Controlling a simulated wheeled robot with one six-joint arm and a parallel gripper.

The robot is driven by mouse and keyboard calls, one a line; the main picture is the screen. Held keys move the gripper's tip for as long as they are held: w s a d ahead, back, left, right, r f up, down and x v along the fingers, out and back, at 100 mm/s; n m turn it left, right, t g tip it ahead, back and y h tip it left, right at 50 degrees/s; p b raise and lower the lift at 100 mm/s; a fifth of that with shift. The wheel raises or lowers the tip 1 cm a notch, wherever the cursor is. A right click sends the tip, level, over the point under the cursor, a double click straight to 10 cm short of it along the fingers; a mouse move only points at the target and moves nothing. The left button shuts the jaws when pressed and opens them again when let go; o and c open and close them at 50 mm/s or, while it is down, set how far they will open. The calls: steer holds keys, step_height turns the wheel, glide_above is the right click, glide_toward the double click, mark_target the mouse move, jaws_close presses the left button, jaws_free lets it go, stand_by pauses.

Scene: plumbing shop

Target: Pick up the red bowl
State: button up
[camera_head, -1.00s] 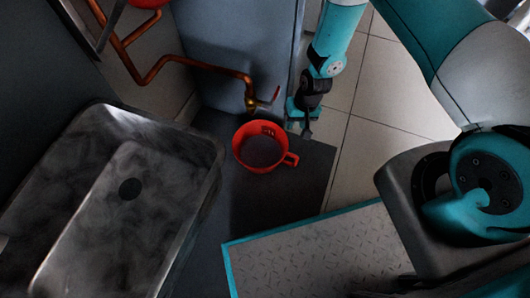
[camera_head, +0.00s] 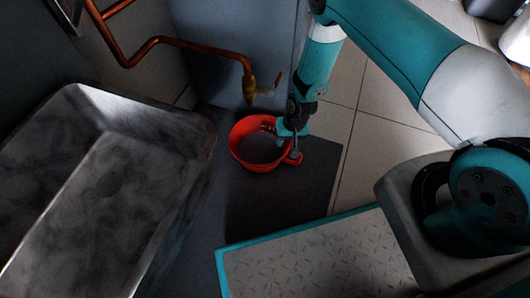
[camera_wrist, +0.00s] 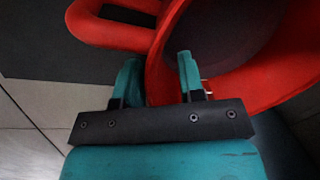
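The red bowl (camera_head: 242,150) stands upright on a dark mat, below a copper pipe and tap; it has a loop handle on its right side. It also shows close up in the wrist view (camera_wrist: 268,82), with its handle (camera_wrist: 98,32) at upper left. My gripper (camera_head: 287,143) is at the bowl's right rim, near the handle. In the wrist view the two teal fingers (camera_wrist: 158,75) stand apart, with the bowl's red rim and wall reaching between them. Whether the fingers touch the wall cannot be told.
A steel sink (camera_head: 60,190) lies to the left of the bowl. The copper pipe (camera_head: 190,45) and tap (camera_head: 262,88) hang just behind it. The dark mat (camera_head: 275,205) is clear in front. Pale floor tiles (camera_head: 380,120) lie to the right.

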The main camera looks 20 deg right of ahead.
steer(key=shift+a+f, duration=0.15)
steer(key=shift+f, duration=0.8)
steer(key=shift+r, duration=0.1)
jaws_close()
